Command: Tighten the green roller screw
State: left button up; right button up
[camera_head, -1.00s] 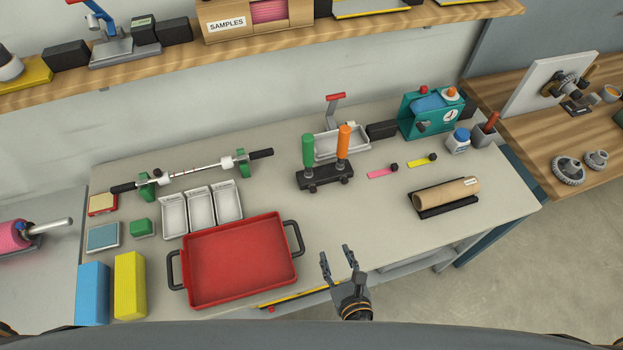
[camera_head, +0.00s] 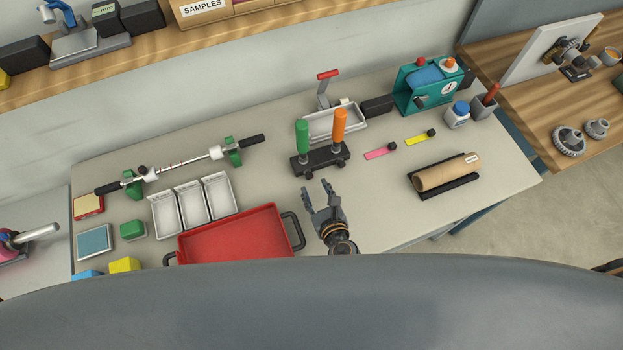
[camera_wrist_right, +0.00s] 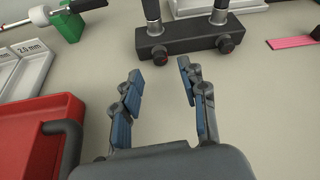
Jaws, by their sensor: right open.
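A black block (camera_head: 322,158) on the table holds a green-handled tool (camera_head: 302,138) on the left and an orange-handled tool (camera_head: 339,126) on the right, both upright. In the right wrist view, the block (camera_wrist_right: 190,38) has two dark screw knobs on its front, one below each tool. The left knob (camera_wrist_right: 158,54) is below the green-handled tool. I cannot tell how tight it is. My right gripper (camera_head: 317,190) is open and empty in front of the block, pointing at it. Its fingers (camera_wrist_right: 161,71) are apart and not touching the knobs. My left gripper is not in view.
A red tray (camera_head: 235,238) with dark handles lies left of my right gripper. White labelled bins (camera_head: 193,204) and a rod on green stands (camera_head: 185,165) lie farther left. A brown roll (camera_head: 447,172) rests on a black holder at right. The table between gripper and block is clear.

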aim_at(310, 177)
jog(key=shift+x, duration=2.25)
